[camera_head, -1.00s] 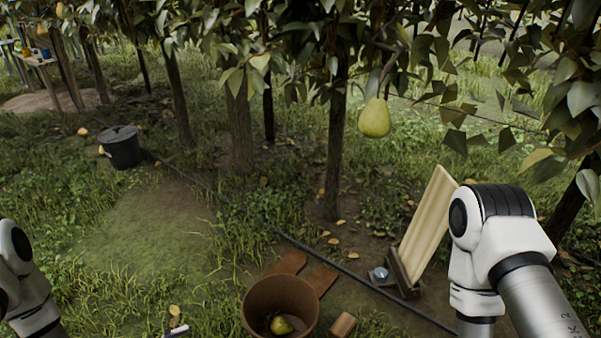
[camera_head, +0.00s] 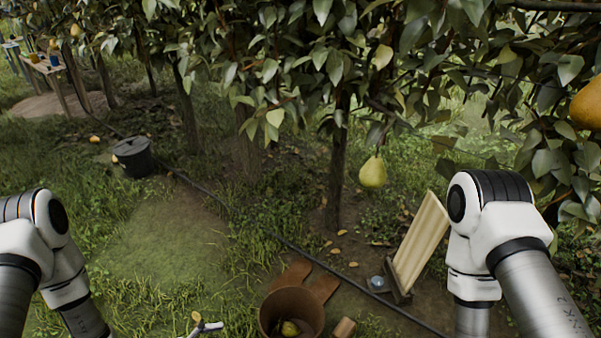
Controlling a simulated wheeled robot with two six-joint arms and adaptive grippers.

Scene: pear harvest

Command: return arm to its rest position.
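My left arm comes in at the left edge, its white joint and grey links bent down toward the bottom of the picture. My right arm comes in at the lower right, bent at a white joint with its far link pointing down. Both grippers are below the frame and out of view. A green-yellow pear (camera_head: 373,172) hangs from a branch right of the middle, apart from both arms. A brown bucket (camera_head: 291,290) stands at the bottom middle with a pear (camera_head: 290,328) inside.
A tilted wooden board (camera_head: 421,240) stands close left of my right arm. An orange pear (camera_head: 588,103) hangs at the right edge. A black lidded bucket (camera_head: 133,157) stands at the left. A dark hose (camera_head: 225,208) crosses the grass. Leafy branches hang across the top.

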